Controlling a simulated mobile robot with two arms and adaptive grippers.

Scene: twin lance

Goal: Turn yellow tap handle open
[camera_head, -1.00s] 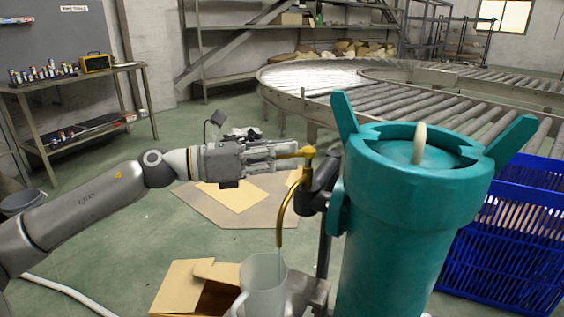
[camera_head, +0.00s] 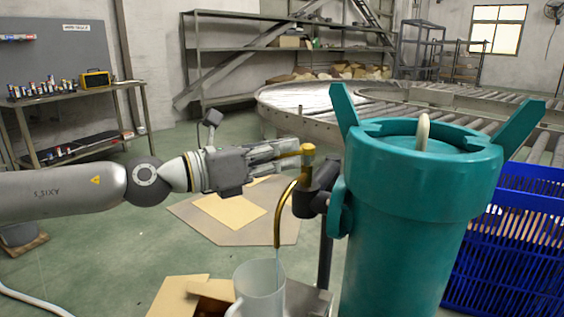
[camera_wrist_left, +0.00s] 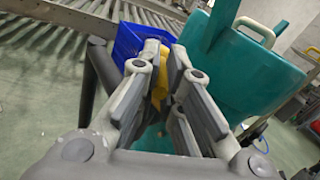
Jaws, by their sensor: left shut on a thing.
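The yellow tap (camera_head: 308,151) sticks out from the left side of a teal tank (camera_head: 408,220). Its curved spout (camera_head: 281,213) points down, and a thin pale stream runs from it into a white translucent jug (camera_head: 259,286) below. My left gripper (camera_head: 295,150) comes in from the left and is shut on the yellow tap handle (camera_head: 292,155). In the left wrist view the fingers (camera_wrist_left: 165,95) close on either side of the yellow piece (camera_wrist_left: 178,70). The fingers partly hide the handle. My right gripper is in neither view.
An open cardboard box (camera_head: 182,296) stands left of the jug. Blue crates (camera_head: 510,240) stand right of the tank. A roller conveyor (camera_head: 300,105) runs behind. A shelf table (camera_head: 80,93) stands at the back left. Flat cardboard (camera_head: 232,212) lies on the floor behind the arm.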

